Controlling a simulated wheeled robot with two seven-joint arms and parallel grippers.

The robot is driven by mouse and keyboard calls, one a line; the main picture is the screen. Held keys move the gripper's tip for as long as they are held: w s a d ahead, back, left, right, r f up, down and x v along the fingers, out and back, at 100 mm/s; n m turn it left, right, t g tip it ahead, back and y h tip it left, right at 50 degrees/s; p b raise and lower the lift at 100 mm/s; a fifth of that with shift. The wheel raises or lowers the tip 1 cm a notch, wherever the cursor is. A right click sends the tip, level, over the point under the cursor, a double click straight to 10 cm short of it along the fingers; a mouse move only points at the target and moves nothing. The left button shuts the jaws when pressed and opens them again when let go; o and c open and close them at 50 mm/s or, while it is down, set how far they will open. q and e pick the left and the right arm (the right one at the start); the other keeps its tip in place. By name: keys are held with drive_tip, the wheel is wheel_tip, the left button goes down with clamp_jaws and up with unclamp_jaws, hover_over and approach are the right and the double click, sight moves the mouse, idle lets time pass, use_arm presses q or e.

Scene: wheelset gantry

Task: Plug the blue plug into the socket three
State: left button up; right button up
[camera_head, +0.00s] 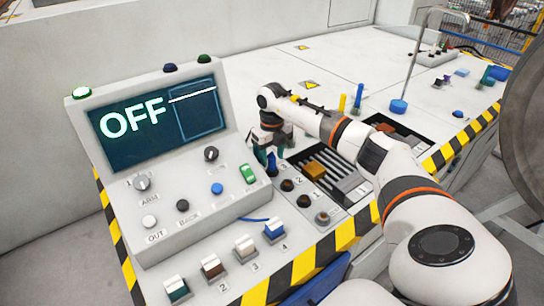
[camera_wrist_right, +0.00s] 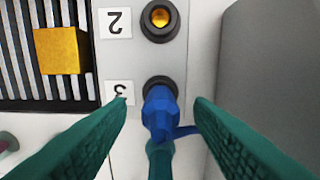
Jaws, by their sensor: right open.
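The blue plug (camera_wrist_right: 160,112) stands at socket three (camera_wrist_right: 162,82), over its dark ring, beside the label 3. It appears to be in the socket, but how deep cannot be told. It also shows in the head view (camera_head: 271,163) under my right gripper (camera_head: 268,150). In the right wrist view my right gripper (camera_wrist_right: 161,102) is open, with one green finger on each side of the plug and a gap to both. A blue cable leaves the plug to the right. My left gripper is not in view.
Empty socket two (camera_wrist_right: 160,18) is beside socket three. A yellow block (camera_wrist_right: 62,50) lies on the slatted tray. A teal object (camera_wrist_right: 159,160) is close behind the plug. The grey console (camera_head: 170,160) with its OFF screen stands left of my right gripper.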

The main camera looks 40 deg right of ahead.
wheel_tip(320, 180, up, 10)
drive_tip(key=shift+f, duration=0.1)
idle(0.6)
